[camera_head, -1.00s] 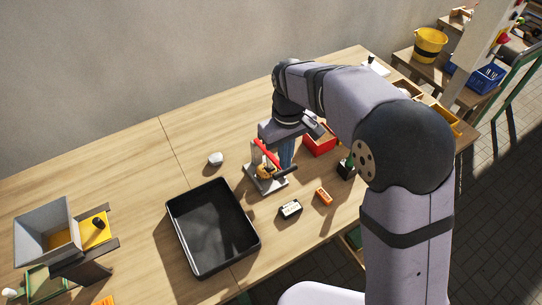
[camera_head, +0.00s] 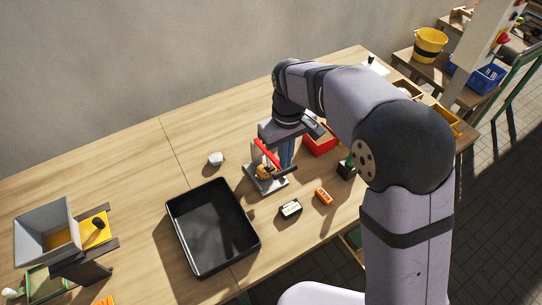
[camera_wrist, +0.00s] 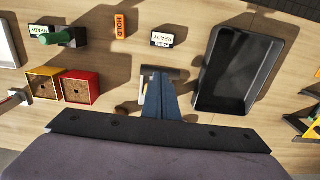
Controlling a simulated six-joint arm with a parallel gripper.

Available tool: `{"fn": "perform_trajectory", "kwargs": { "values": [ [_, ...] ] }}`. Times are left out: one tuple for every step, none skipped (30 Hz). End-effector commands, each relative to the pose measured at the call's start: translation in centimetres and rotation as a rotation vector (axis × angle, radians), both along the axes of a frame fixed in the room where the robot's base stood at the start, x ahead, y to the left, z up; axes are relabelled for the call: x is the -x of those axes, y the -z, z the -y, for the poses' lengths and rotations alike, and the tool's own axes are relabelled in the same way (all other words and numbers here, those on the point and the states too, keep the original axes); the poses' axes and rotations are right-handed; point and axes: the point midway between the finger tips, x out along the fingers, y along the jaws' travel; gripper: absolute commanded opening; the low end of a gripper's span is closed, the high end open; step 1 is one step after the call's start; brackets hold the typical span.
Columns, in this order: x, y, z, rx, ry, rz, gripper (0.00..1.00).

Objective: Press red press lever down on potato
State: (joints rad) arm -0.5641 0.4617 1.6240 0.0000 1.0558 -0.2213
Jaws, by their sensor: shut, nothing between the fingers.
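The press stands on a light base (camera_head: 268,187) behind the black tray's right end. Its red lever (camera_head: 266,153) slopes down to the right above a brown potato (camera_head: 264,173) on the press. My gripper (camera_head: 287,163) points down with its blue fingers together, close beside the right end of the lever. I cannot tell whether they touch. In the wrist view the shut blue fingers (camera_wrist: 158,98) cover most of the press, so the lever and potato are largely hidden there.
An empty black tray (camera_head: 178,224) lies front left of the press. A white label block (camera_head: 290,209), an orange block (camera_head: 323,196), a green-handled stamp (camera_head: 347,168) and a red box (camera_head: 320,142) stand to the right.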

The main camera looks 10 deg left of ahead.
Motion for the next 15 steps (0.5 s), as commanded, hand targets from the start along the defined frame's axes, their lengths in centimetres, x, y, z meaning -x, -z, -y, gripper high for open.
{"fn": "perform_trajectory", "kwargs": {
  "values": [
    [0.00,0.08,0.00,0.000,0.000,0.000,0.00],
    [0.01,0.12,0.01,0.000,0.000,0.000,0.00],
    [0.01,0.18,0.01,0.000,0.000,0.000,0.00],
    [0.01,0.24,0.00,0.001,0.000,-0.001,0.00],
    [0.01,0.29,0.01,0.001,0.000,-0.001,0.00],
    [0.01,0.37,0.01,0.001,0.000,-0.001,0.00],
    [0.01,0.43,0.01,0.001,0.000,-0.001,0.00],
    [0.01,0.49,0.01,0.001,0.000,-0.001,0.00],
    [0.01,0.56,0.01,0.001,0.000,-0.001,0.00],
    [0.01,0.62,0.01,0.001,0.000,-0.001,0.00],
    [0.01,0.67,0.01,0.001,0.000,-0.001,0.00],
    [0.01,0.74,0.01,0.001,0.000,-0.001,0.00],
    [0.01,0.79,0.01,0.001,0.000,-0.001,0.00],
    [0.01,0.85,0.01,0.001,0.000,-0.001,0.00],
    [0.01,0.92,0.01,0.001,0.000,-0.001,0.00]
  ]
}}
